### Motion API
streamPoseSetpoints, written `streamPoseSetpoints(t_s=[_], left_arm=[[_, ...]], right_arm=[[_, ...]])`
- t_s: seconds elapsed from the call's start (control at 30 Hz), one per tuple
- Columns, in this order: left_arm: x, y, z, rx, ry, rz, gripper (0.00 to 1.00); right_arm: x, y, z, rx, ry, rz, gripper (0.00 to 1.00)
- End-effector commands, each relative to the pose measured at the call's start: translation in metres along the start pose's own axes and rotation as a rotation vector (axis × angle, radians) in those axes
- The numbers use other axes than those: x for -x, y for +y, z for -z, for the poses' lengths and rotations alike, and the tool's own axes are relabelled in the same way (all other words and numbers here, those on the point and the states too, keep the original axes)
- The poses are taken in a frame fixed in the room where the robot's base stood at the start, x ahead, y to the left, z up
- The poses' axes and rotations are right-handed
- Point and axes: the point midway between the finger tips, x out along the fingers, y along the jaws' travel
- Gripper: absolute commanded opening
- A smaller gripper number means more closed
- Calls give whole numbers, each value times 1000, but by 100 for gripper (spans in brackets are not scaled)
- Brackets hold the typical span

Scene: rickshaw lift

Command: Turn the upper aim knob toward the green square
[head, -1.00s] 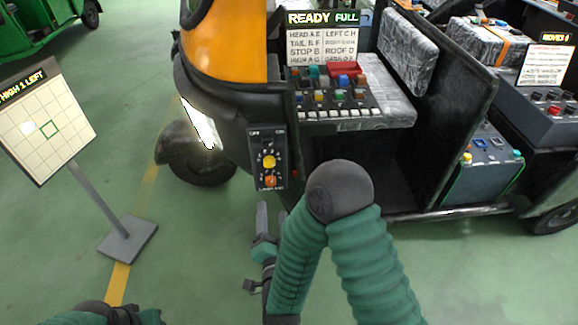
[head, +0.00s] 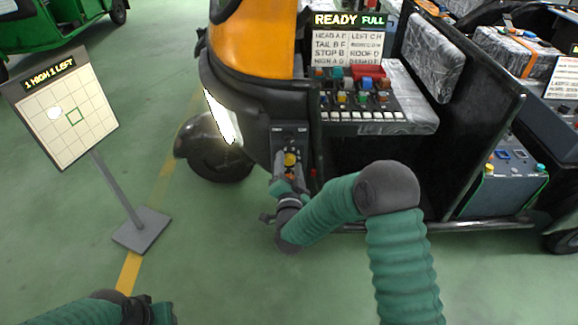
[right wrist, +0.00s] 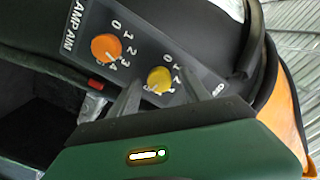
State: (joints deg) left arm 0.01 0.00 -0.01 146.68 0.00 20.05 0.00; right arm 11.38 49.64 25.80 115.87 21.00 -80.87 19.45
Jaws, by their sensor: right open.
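The yellow upper aim knob (head: 291,159) is on the dark panel at the front of the orange and black rickshaw. It also shows in the right wrist view (right wrist: 159,80), beside the orange lower knob (right wrist: 105,47). My right gripper (head: 290,170) is open, its fingers on either side of the yellow knob; contact cannot be told. The aim board (head: 40,144) at left reads "1 HIGH 1 LEFT".
The lit headlamp (head: 222,118) is left of the panel. A console of coloured switches (head: 365,98) and a READY FULL sign (head: 348,20) are inside the rickshaw. The board's stand base (head: 142,230) is on the green floor. Floor between stand and rickshaw is clear.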

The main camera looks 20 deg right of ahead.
Motion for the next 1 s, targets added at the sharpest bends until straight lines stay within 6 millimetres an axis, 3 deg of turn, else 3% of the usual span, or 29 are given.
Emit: streamPoseSetpoints(t_s=[0.17, 0.57, 1.0], left_arm=[[0, 0, 0, 0, 0, 0, 36], [0, 0, 0, 0, 0, 0, 36], [2, 0, 0, 0, 0, 0, 36]], right_arm=[[0, 0, 0, 0, 0, 0, 54], [1, 1, 0, 0, -1, -1, 2], [1, 0, -2, 65, -6, -1, 0]])
